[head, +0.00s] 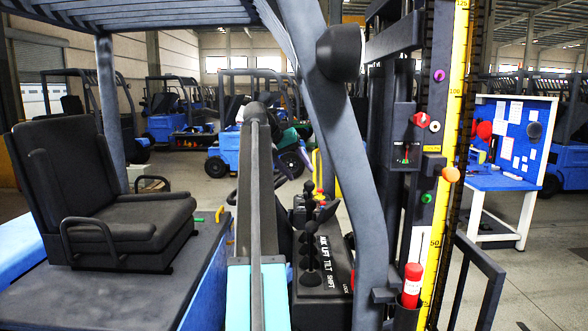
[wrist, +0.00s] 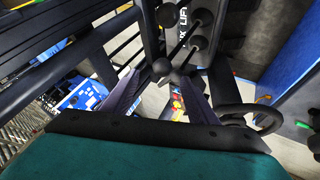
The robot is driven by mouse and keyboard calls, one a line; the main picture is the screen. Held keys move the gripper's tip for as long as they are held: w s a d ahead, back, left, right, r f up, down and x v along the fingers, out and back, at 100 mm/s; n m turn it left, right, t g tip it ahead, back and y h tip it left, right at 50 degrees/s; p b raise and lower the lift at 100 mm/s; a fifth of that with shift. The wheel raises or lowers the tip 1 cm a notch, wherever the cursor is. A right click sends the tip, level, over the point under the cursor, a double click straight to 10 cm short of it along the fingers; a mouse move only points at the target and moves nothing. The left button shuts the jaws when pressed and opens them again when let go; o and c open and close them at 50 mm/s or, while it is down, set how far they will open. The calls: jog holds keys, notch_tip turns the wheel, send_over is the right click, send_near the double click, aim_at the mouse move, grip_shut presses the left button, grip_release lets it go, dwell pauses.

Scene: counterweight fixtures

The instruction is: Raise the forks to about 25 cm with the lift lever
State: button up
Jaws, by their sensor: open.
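The lever console (head: 325,272) is a black box beside the seat, with white labels including LIFT, TILT and SHIFT. Several black ball-topped levers (head: 310,252) stand on it. In the wrist view, one dark ball knob (wrist: 162,67) shows near and between the tips of my open gripper (wrist: 161,80); contact cannot be told. Other knobs (wrist: 203,18) stand beyond it. Part of a LIFT label shows there, but I cannot tell which lever it belongs to. The forks are not visible.
The mast carries a yellow height scale (head: 432,270) with an orange ball (head: 450,174) beside it, between 50 and 100. A black seat (head: 105,190) stands left. A steering wheel (wrist: 250,118) is close right of my gripper. A slanted blue-grey post (head: 350,150) stands right of the console.

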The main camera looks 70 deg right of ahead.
aim_at(308, 182)
jog(key=b+x, duration=0.2)
jog(key=x, duration=0.6)
jog(key=shift+c, duration=0.4)
jog(key=c, duration=0.8)
jog(key=shift+o, duration=0.2)
jog(key=shift+w+a+f, duration=0.1)
jog(key=shift+w+a, duration=0.2)
jog(key=shift+w, duration=0.45)
jog(key=shift+w+a+f, duration=0.1)
jog(key=shift+w+a, duration=0.2)
jog(key=shift+w, duration=0.45)
jog(key=shift+w+a+f, duration=0.1)
jog(key=shift+w+a, duration=0.2)
jog(key=shift+w, duration=0.4)
jog(key=shift+c, duration=0.2)
jog(key=shift+w, duration=0.2)
